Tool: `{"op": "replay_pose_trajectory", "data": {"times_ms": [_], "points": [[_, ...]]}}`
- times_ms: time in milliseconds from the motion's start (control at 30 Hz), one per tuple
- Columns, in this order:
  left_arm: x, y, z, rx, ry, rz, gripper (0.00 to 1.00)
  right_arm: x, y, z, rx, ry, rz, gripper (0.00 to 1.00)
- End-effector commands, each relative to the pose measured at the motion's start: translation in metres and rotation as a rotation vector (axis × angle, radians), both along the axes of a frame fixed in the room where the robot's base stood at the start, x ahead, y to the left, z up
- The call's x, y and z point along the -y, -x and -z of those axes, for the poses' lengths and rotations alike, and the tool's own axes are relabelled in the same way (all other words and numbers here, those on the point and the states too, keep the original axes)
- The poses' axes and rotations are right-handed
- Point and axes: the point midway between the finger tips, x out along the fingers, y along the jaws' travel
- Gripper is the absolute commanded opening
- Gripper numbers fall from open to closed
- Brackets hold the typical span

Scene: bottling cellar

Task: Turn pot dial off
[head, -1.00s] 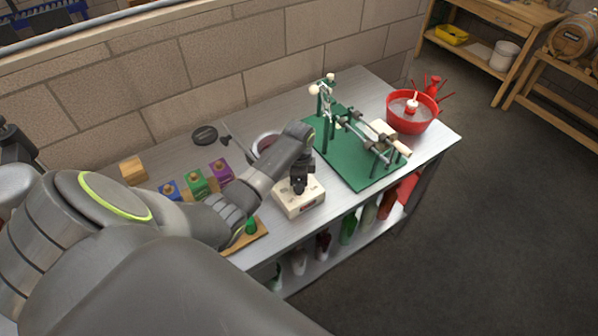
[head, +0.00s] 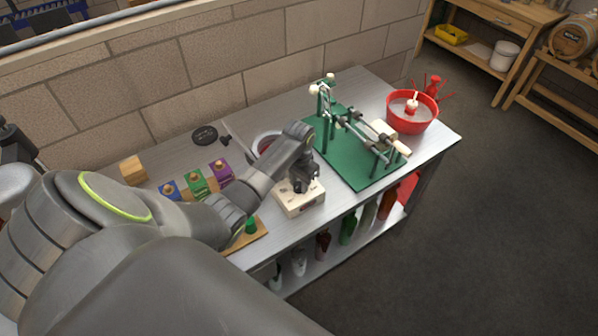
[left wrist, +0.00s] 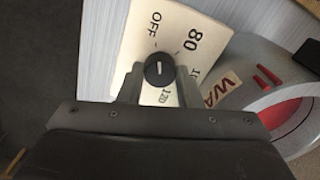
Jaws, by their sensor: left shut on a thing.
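The pot dial (left wrist: 160,68) is a round black knob on a cream control box (head: 301,203) marked OFF, 80, 100 and 120. A short white line on the knob lies roughly along the line toward OFF in the left wrist view; which end is the pointer I cannot tell. My left gripper (head: 305,185) is over the box, its fingers shut on the dial from both sides. It also shows in the left wrist view (left wrist: 159,82). The pot (head: 266,140), pale with a red inside, stands behind the box, partly hidden by my arm. My right gripper is not in view.
A green board (head: 361,176) with a metal rig stands right of the box. A red bowl (head: 413,122) is at the bench's far right. Blue, green and purple blocks (head: 196,183) lie left, near my arm. Bottles stand on the shelf below.

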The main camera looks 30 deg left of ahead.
Motion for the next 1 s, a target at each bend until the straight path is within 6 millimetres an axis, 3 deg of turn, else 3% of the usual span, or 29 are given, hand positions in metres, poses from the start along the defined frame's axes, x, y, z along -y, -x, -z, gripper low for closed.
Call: {"op": "replay_pose_trajectory", "data": {"times_ms": [300,833,867,1000], "points": [[-0.0001,0.0003,0.0003,-0.001,0.0,-0.112,0.09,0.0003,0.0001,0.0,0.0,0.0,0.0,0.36],[-0.0001,0.0003,0.0003,-0.001,0.0,-0.132,0.09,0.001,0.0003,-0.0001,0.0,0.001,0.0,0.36],[-0.0001,0.0003,0.0003,-0.001,0.0,-0.132,0.35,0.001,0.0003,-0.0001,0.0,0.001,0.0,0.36],[0.0,0.0003,0.0002,-0.001,0.0,-0.131,0.53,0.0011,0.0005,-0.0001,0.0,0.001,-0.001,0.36]]}}
